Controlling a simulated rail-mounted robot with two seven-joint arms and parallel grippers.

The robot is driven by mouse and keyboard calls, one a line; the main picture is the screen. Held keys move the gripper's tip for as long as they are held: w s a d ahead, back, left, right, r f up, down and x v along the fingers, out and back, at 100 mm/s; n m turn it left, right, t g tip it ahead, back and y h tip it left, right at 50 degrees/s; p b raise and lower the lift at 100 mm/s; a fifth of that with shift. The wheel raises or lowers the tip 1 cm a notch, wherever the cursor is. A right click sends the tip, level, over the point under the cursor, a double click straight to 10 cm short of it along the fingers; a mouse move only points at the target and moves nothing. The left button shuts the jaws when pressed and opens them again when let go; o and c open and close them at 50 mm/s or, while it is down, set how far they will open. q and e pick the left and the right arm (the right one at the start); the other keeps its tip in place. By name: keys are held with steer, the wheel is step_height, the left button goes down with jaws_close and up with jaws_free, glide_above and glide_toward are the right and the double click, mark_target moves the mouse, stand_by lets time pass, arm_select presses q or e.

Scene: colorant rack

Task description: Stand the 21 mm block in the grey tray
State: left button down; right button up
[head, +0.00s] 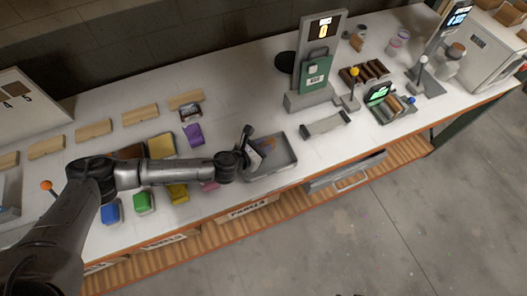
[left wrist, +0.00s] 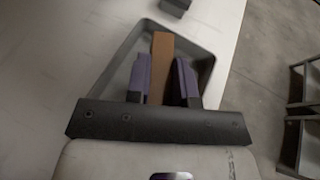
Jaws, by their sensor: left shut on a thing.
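My left gripper (head: 265,147) is over the grey tray (head: 293,153), near its left side, in the head view. In the left wrist view its two purple-blue fingers (left wrist: 161,80) are shut on a brown block (left wrist: 161,52), one finger on each side. The block extends past the fingertips, over the tray (left wrist: 204,55). I cannot tell whether its end touches the tray floor. The tray shows nothing else inside. The block is small and partly hidden by the gripper in the head view. My right gripper is not in view.
A low grey holder (head: 326,124) stands right of the tray, and a green panel on a grey stand (head: 315,72) behind it. Coloured blocks, such as a purple one (head: 194,134), lie to the left. The bench's front edge runs just before the tray.

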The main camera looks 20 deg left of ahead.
arm_select(q)
step_height(320, 180, down, 4)
steer(key=shift+r+b, duration=0.15)
steer(key=shift+b, duration=0.3)
steer(key=c, duration=1)
jaws_free()
